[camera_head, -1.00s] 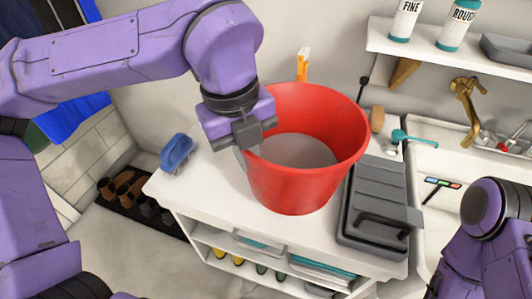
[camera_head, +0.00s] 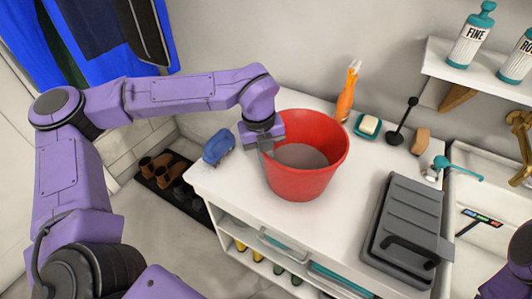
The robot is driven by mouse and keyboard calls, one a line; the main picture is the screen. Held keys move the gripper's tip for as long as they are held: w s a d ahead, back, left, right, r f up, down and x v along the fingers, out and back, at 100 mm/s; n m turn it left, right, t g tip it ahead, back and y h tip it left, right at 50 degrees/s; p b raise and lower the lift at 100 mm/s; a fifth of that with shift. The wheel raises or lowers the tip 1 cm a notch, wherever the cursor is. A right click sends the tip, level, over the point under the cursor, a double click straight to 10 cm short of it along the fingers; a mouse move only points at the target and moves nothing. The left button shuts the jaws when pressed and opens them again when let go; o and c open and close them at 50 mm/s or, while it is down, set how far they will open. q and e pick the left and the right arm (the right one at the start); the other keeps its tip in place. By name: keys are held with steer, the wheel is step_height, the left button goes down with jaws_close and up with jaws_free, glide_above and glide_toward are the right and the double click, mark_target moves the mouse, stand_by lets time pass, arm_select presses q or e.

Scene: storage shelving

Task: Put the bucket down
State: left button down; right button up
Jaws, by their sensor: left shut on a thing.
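The red bucket (camera_head: 305,183) is upright over the white shelf top (camera_head: 290,224), between the blue object and the grey case. It looks to be at or very near the surface; I cannot tell if its base touches. Greyish content or a grey inner bottom shows inside it. My left gripper (camera_head: 266,147) is shut on the bucket's left rim. The fingertips are partly hidden at the rim. Of my right arm only a purple part shows at the lower right edge; its gripper is not in view.
A blue object (camera_head: 219,147) stands at the shelf's left end. A grey case (camera_head: 404,228) lies to the right. An orange bottle (camera_head: 347,92), a soap dish (camera_head: 367,127) and a black brush (camera_head: 402,123) stand behind. A sink (camera_head: 490,200) is at the right. Shoes (camera_head: 160,170) lie on the floor.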

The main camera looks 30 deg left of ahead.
arm_select(q)
steer(key=c, duration=1.3)
jaws_free()
steer(key=shift+o, duration=0.2)
step_height(320, 180, up, 12)
steer(key=s, duration=0.1)
steer(key=shift+a, duration=0.45)
